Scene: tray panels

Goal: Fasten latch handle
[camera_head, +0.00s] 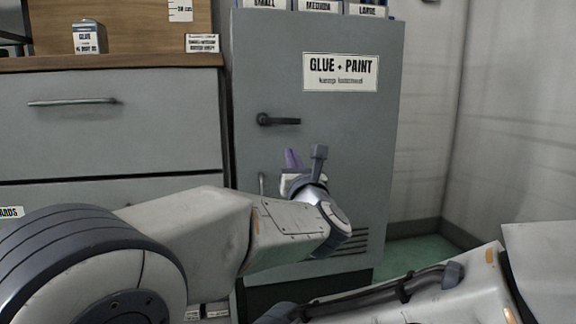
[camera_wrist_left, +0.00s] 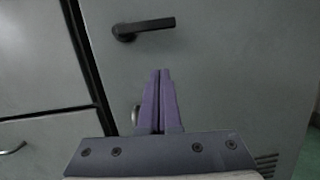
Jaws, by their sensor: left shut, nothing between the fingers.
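The latch handle (camera_head: 285,121) is a dark lever on the grey "GLUE + PAINT" cabinet door (camera_head: 345,150). It lies about level, its pivot at the left and its free end to the right. It also shows in the left wrist view (camera_wrist_left: 150,26), above the fingertips and slightly left of them. The door looks flush with the cabinet front. My left gripper (camera_head: 292,158) has its purple fingers pressed together and empty, below the lever in the picture and apart from it. The fingers also show in the left wrist view (camera_wrist_left: 160,75). My right gripper is out of view.
A vertical pull handle (camera_head: 262,185) sits lower on the door, partly hidden by my left gripper in the wrist view. Grey drawers (camera_head: 110,130) under a wooden top (camera_head: 130,60) stand to the left. Green floor (camera_head: 410,252) is open at the right.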

